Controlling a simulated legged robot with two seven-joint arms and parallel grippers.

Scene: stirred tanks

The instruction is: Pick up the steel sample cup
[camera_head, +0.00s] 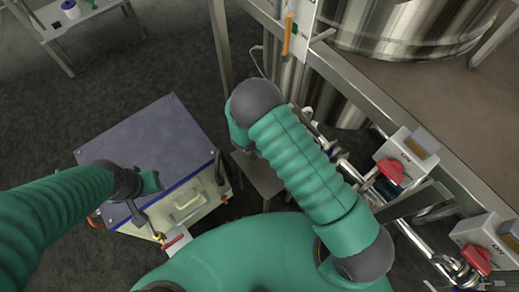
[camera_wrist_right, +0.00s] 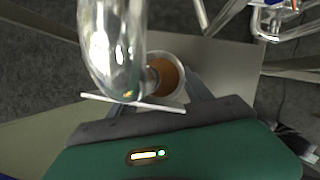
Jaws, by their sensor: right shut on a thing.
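The steel sample cup (camera_wrist_right: 169,77) shows in the right wrist view as a round rim with brown inside, seen from above. My right gripper (camera_wrist_right: 168,98) is shut on it, with a dark finger visible at its right side. A shiny steel pipe (camera_wrist_right: 112,45) hangs in front of the cup and hides its left part. A thin pale bar (camera_wrist_right: 135,102) crosses in front of the cup's near side. In the head view the cup and the right fingertips are hidden by my right arm. My left gripper (camera_head: 148,207) is over the cart; its jaw state is unclear.
A grey stand (camera_head: 259,180) lies below my right gripper. A blue-topped cart (camera_head: 150,145) stands at left. A tank (camera_head: 410,25) on a steel frame, with red-handled switch boxes (camera_head: 390,171), fills the right. A small table (camera_head: 75,25) stands at far left.

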